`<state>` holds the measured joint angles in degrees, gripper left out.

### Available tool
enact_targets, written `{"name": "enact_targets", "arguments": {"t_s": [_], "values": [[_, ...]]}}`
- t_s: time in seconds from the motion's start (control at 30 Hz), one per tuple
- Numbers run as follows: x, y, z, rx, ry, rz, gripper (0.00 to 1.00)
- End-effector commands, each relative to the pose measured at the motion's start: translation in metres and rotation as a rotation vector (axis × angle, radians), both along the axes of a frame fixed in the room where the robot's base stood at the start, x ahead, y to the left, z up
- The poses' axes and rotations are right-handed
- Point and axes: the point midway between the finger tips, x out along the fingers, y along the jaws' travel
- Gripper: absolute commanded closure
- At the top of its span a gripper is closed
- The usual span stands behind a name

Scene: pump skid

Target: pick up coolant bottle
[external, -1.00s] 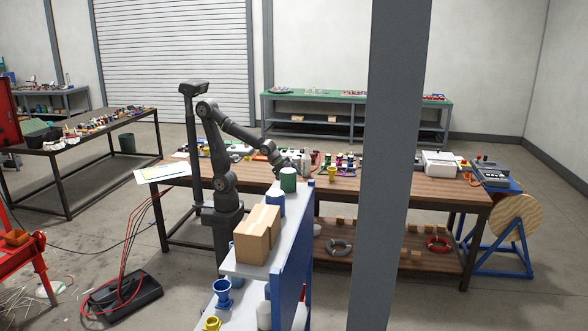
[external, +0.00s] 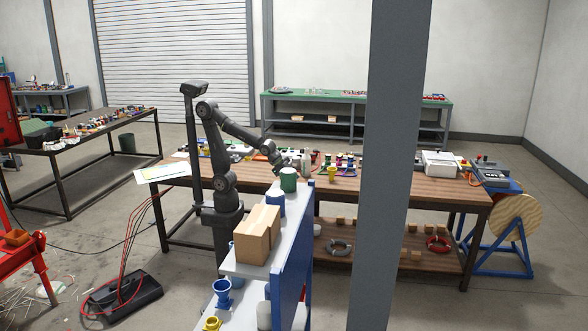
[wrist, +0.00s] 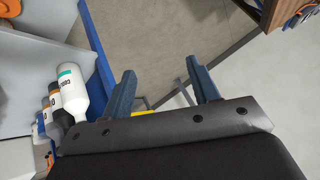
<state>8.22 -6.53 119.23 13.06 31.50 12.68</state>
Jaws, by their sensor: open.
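A white bottle (wrist: 74,92) with a teal label band and partly readable dark lettering, apparently the coolant bottle, is in the wrist view, on a shelf left of my gripper. My gripper (wrist: 163,82) is open, its two blue-grey fingers apart with nothing between them. The bottle is outside the fingers, beyond the left one. In the external view the end of my arm (external: 282,163) is above the shelf unit, behind the green canister; its fingers are too small to make out. I cannot tell which bottle there is the same one.
More bottles (wrist: 53,102) stand in a row beside the white one. The blue shelf side (wrist: 98,55) lies between them and the open floor. In the external view a cardboard box (external: 257,235) and a green canister (external: 288,180) stand on the shelf top. A wooden workbench (external: 400,190) is behind.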

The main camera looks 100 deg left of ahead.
Motion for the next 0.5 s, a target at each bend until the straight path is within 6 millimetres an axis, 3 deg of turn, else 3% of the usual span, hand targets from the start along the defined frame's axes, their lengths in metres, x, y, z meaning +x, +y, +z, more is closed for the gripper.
{"name": "enact_targets", "arguments": {"t_s": [0.17, 0.27, 0.37, 0.5], "values": [[0.002, 0.002, 0.001, -0.001, 0.001, 0.008, 0.45], [0.012, 0.016, 0.005, -0.006, 0.008, 0.051, 0.45], [0.032, 0.046, 0.013, -0.018, 0.022, 0.136, 0.45], [0.062, 0.109, 0.027, -0.045, 0.048, 0.297, 0.45]]}}
